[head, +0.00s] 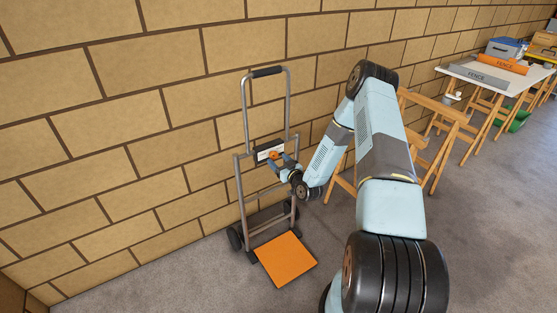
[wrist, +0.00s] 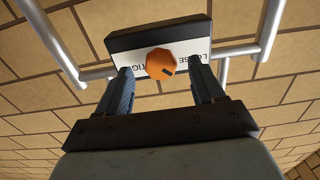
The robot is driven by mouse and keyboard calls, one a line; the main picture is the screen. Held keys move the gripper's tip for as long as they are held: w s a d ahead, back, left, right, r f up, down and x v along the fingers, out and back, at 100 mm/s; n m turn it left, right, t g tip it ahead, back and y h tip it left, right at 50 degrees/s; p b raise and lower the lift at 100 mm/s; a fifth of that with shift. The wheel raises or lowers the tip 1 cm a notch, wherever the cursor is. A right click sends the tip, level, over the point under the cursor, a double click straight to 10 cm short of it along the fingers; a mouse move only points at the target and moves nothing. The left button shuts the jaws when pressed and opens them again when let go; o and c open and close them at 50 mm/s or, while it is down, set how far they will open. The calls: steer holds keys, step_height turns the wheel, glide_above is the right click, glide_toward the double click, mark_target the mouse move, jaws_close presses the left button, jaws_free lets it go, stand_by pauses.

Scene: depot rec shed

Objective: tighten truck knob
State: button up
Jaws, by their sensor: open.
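The hand truck (head: 242,185) stands upright against the brick wall, with a grey tube frame and an orange toe plate (head: 287,259). Its orange knob (wrist: 161,64) sits on a dark box with a white label (wrist: 187,52) that reads partly "LOOSE" and "TIG". A dark mark shows on the knob's lower right face. My gripper (wrist: 160,82) is open, with one finger on each side of the knob in the wrist view; I cannot tell whether either finger touches it. In the head view the knob (head: 274,154) is small and partly covered by my gripper (head: 280,158).
A wooden sawhorse (head: 437,118) stands right of the truck, behind my arm. Farther right is a table (head: 452,70) with "FENCE" boards and a blue-grey box (head: 504,48). The floor in front of the toe plate is clear.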

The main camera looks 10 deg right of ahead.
steer(key=shift+x, duration=1.05)
steer(key=shift+c, duration=0.3)
